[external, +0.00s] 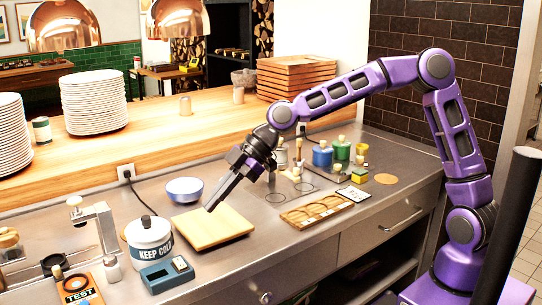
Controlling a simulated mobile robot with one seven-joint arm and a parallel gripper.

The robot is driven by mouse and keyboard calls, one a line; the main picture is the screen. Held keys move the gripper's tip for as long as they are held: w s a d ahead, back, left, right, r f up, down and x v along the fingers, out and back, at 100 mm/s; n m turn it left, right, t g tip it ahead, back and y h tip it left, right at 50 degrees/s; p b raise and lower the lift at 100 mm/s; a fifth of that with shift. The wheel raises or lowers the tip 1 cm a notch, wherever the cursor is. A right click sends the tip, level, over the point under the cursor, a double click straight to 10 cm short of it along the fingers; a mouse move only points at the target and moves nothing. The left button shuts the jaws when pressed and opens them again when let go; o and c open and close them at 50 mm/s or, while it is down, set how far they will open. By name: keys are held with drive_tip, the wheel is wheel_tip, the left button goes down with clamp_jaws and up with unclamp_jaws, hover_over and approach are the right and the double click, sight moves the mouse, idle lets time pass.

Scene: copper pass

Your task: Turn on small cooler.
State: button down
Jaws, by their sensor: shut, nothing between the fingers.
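The small cooler is a white round pot (150,245) with a dark lid knob and the words KEEP COLD, at the front left of the steel counter. A blue box (160,278) with a small light-and-dark piece on its top right sits just in front of it; I cannot tell whether they are joined. My gripper (208,209) is shut and empty, pointing down to the left. Its tips appear over the left part of the wooden board, right of the cooler and apart from it. Whether the cooler is on cannot be seen.
A wooden board (212,230) and a blue bowl (185,190) are right of the cooler. A black cord runs from the wall outlet (126,172) towards the cooler. A metal stand (104,228) is to its left. A wooden tray (315,212) lies further right.

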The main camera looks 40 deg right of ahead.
drive_tip(key=b, duration=0.1)
hover_over(175, 261)
drive_tip(key=s+d, duration=0.2)
drive_tip(key=d, duration=0.1)
drive_tip(key=f, duration=0.6)
drive_tip(key=shift+w+f, duration=0.25)
drive_tip(key=shift+f, duration=0.15)
drive_tip(key=f, duration=0.2)
drive_tip(key=shift+w+a+f, duration=0.15)
drive_tip(key=shift+w+f, duration=0.15)
drive_tip(key=shift+w+f+b, duration=0.2)
drive_tip(key=shift+f+b, duration=0.15)
drive_tip(key=shift+f, duration=0.4)
